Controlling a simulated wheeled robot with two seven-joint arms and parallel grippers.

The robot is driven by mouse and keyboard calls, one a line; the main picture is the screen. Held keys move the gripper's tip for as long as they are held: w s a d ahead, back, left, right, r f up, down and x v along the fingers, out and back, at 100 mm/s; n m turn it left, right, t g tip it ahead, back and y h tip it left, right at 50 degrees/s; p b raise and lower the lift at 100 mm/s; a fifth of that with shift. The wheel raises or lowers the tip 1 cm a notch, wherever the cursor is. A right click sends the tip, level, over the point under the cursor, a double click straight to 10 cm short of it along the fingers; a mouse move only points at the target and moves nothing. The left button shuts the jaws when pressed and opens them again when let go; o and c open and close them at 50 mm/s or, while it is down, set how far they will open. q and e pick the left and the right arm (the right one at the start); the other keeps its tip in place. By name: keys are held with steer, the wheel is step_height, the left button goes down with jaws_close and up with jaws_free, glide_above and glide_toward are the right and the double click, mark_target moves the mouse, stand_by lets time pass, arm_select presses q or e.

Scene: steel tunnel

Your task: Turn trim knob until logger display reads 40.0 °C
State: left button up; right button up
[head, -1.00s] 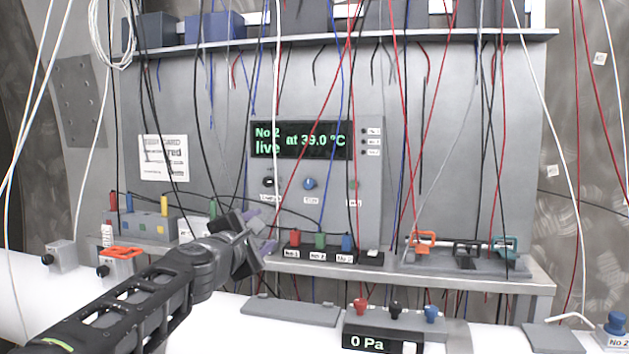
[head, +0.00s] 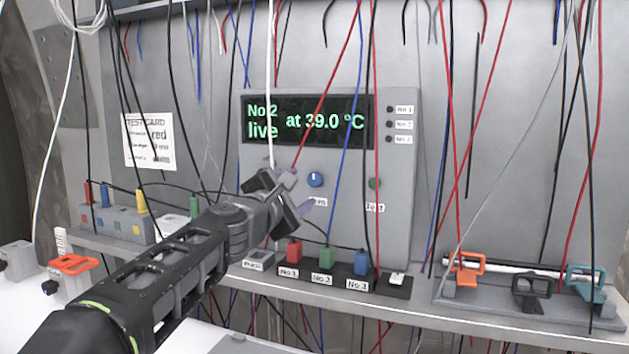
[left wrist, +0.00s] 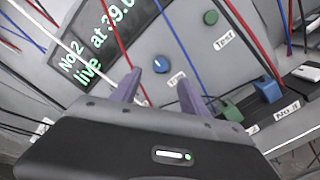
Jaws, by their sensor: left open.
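The logger display (head: 309,122) on the grey panel reads "No 2 live at 39.0 °C" in green. The blue trim knob (head: 315,179) with a white pointer mark sits below it, its label partly covered by my gripper. My left gripper (head: 298,190) is open, its purple fingertips just left of the knob in the head view. In the left wrist view the knob (left wrist: 160,64) shows beyond and between the two fingertips (left wrist: 158,90), with nothing between them. It appears apart from the fingers. My right gripper is not in view.
A green knob (head: 374,183) sits right of the blue one. Red, white, blue and black wires hang in front of the panel near my gripper. Red, green and blue plugs (head: 326,258) stand on a black block below. A clamp rack (head: 530,295) is at the right.

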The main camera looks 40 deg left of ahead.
mark_target(313, 181)
arm_select(q)
steer(key=shift+p+x, duration=0.65)
steer(key=shift+x, duration=3.35)
steer(key=shift+f, duration=0.1)
jaws_close()
